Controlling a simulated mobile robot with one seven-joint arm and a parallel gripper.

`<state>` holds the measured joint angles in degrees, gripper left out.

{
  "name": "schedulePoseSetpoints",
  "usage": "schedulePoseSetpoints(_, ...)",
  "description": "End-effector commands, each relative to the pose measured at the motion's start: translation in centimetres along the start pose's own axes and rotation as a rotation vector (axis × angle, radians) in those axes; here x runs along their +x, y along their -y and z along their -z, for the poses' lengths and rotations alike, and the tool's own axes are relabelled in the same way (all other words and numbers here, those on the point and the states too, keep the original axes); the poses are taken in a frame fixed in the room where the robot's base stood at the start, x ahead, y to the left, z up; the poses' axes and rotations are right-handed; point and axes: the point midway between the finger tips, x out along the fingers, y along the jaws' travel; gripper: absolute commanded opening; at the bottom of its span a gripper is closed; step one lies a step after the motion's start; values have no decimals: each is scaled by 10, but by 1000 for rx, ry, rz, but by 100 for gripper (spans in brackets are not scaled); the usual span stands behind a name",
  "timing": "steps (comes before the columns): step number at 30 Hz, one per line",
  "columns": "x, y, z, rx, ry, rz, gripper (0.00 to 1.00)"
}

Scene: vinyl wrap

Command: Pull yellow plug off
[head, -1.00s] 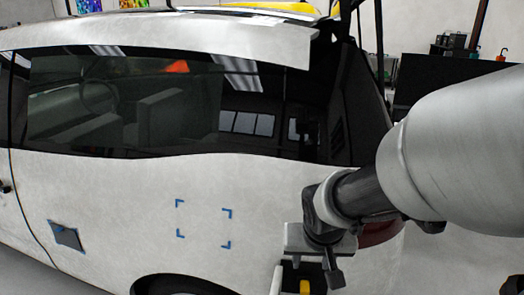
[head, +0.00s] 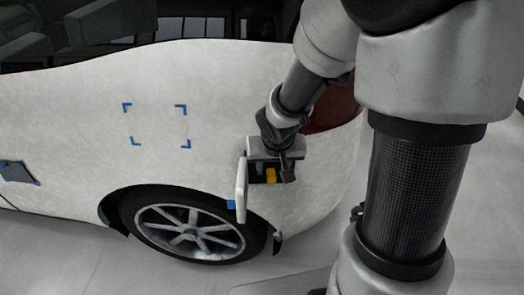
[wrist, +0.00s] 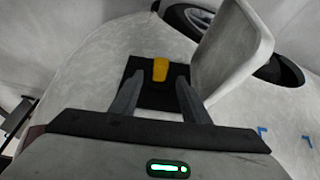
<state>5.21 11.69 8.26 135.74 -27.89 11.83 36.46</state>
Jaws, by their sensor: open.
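The yellow plug (head: 271,175) sits in a dark square port recess (wrist: 143,93) in the white car's rear side panel. In the wrist view the yellow plug (wrist: 160,69) stands upright in the picture, near the top middle. My gripper (wrist: 160,79) is open, with one finger on each side of the plug's lower end in the picture. I see gaps between fingers and plug; how deep the tips reach is unclear. In the head view my gripper (head: 269,168) is over the port and partly hides it. The white port flap (head: 241,190) stands open left of it.
The flap (wrist: 232,55) rises close beside my right finger in the wrist view. The rear wheel (head: 190,228) is below left of the port. Blue corner marks (head: 155,125) and a dark patch (head: 18,172) are on the car (head: 75,110) to the left.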

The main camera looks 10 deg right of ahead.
Motion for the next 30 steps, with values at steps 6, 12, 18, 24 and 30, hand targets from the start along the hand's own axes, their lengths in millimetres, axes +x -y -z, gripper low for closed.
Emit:
schedulePoseSetpoints(6, 31, 0, -1, -2, 1, 0, 42)
schedulePoseSetpoints(12, 37, 0, 0, 0, -1, 0, 42)
schedulePoseSetpoints(18, 37, 0, 0, -1, -1, 0, 42)
schedulePoseSetpoints(24, 37, 0, 0, 0, -1, 0, 14)
schedulePoseSetpoints(30, 37, 0, 0, 0, -1, 0, 4)
